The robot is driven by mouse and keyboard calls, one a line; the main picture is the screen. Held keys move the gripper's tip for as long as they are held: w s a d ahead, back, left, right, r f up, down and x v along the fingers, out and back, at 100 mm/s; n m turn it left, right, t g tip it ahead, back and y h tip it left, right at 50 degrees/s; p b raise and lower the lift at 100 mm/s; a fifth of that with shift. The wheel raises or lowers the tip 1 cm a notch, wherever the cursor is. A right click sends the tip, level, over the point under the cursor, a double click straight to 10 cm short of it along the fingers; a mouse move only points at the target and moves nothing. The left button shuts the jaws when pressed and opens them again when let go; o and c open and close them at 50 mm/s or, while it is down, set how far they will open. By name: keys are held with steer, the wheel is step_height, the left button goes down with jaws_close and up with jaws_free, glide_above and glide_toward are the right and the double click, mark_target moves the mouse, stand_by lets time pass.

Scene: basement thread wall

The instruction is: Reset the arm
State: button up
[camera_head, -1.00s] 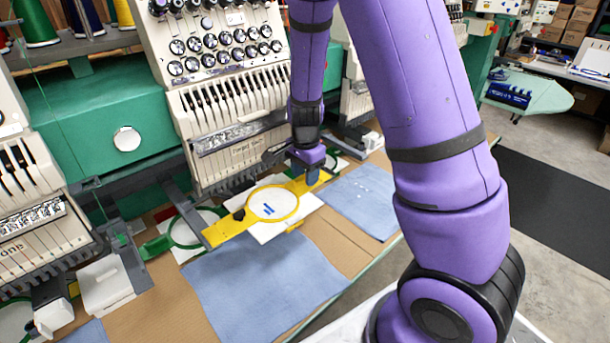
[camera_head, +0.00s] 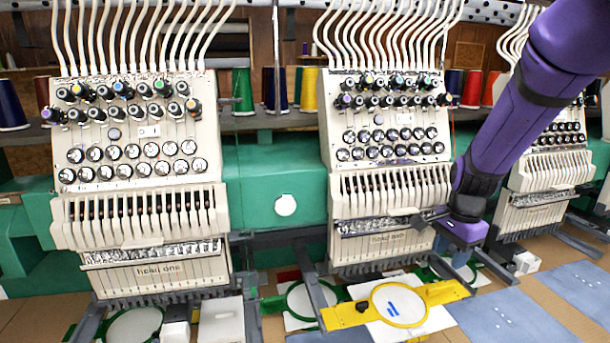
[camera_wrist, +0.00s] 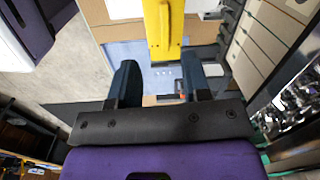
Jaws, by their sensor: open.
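My arm comes in from the upper right of the head view. My gripper (camera_head: 462,258) hangs in front of the machine head marked "head two" (camera_head: 385,240), just above the right end of a yellow hoop frame (camera_head: 345,316). In the wrist view my gripper (camera_wrist: 158,78) shows two dark blue fingers spread apart with nothing held between them. The yellow frame's bar (camera_wrist: 163,30) lies ahead of the fingertips, apart from them. The frame's ring holds white cloth with small blue stitches.
The machine head marked "head one" (camera_head: 155,270) stands on the left, and another head (camera_head: 545,190) on the right. Green hoops (camera_head: 300,300) lie beneath the heads. Blue cloth (camera_head: 510,318) lies on the table at lower right. Thread cones (camera_head: 10,105) stand on a shelf behind.

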steer(key=s+a+r+n+t, duration=0.3)
steer(key=s+r+n, duration=1.1)
steer(key=s+r, duration=0.5)
steer(key=shift+s+r+t, duration=0.15)
steer(key=shift+s+t, duration=0.75)
steer(key=shift+s, duration=1)
